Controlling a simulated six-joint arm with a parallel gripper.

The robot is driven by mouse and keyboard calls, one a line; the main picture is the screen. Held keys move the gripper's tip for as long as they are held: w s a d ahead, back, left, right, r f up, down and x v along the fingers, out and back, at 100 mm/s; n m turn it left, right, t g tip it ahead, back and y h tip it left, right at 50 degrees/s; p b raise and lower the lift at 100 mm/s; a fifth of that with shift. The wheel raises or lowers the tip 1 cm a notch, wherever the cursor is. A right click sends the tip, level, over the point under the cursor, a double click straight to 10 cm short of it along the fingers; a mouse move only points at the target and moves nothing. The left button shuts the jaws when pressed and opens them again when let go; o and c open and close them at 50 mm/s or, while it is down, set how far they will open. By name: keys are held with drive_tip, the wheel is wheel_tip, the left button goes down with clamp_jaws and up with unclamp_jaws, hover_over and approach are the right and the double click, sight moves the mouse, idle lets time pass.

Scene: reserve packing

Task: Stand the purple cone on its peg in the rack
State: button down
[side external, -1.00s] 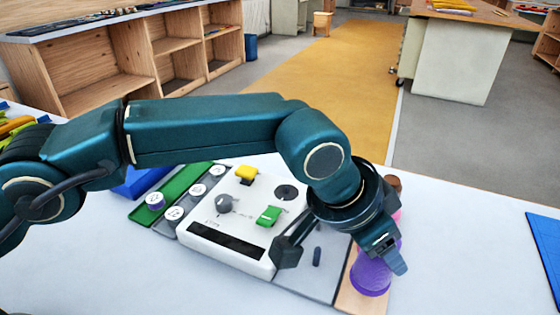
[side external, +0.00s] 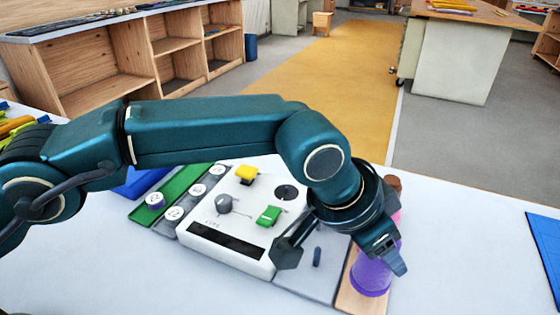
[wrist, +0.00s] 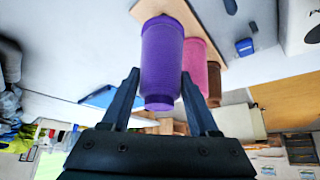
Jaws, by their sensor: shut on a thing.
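The purple cone (side external: 371,276) is upright at the near end of the wooden rack (side external: 347,299). My gripper (side external: 384,252) is around its upper part from above; one finger shows on its right side in the side view. In the wrist view, my gripper (wrist: 159,74) has a finger on each side of the purple cone (wrist: 162,52), shut on it. The cone's wide end is at the rack board (wrist: 207,28). The peg under it is hidden, and I cannot tell whether the cone is fully seated.
A pink cone (wrist: 195,62) and a brown cone (wrist: 214,82) stand in a row beside the purple one. Left of the rack is a white box (side external: 225,241) with yellow and green parts. The white table is clear to the right, up to a blue mat (side external: 545,250).

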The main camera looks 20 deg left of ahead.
drive_tip(key=shift+f, duration=1.9)
idle(1.0)
drive_tip(key=shift+c, duration=0.3)
unclamp_jaws()
drive_tip(key=shift+o, duration=0.3)
